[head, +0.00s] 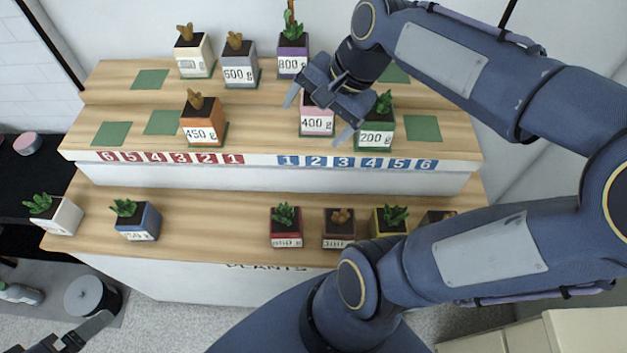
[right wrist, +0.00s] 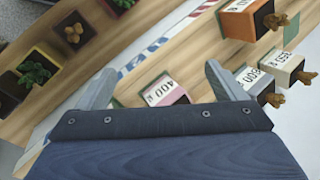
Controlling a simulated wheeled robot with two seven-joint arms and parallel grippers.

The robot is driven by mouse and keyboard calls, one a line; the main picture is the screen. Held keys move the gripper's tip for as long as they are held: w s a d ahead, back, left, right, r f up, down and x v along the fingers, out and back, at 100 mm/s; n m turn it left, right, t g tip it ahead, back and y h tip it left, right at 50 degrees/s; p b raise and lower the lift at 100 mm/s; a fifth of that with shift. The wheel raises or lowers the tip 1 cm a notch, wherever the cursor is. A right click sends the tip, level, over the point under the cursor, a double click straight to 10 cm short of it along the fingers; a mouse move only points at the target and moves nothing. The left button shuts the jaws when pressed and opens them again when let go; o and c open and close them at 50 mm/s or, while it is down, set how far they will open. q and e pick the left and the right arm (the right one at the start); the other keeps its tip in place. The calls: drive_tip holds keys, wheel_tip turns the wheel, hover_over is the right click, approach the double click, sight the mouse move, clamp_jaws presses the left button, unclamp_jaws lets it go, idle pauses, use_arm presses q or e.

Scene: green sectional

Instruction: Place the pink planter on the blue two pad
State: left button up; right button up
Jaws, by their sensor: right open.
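In the right wrist view the pink planter (right wrist: 165,91) lies between the two spread fingertips, with a gap on each side. Whether a finger touches it cannot be told. My left gripper (head: 78,335) shows only partly at the bottom left corner.
An orange planter (head: 203,130) stands to the left. A bare green pad (head: 422,128) lies at the right. Several planters line the lower shelf (head: 215,200).

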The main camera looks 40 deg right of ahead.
drive_tip(key=s+a+f+n+t+y, duration=0.1)
drive_tip(key=s+a+f+n, duration=0.4)
drive_tip(key=n, duration=0.6)
drive_tip(key=s+a, duration=0.2)
drive_tip(key=s, duration=0.1)
drive_tip(key=shift+s+a+f+n+t, duration=0.2)
drive_tip(key=shift+s+a+n+t, duration=0.1)
drive_tip(key=shift+s, duration=0.05)
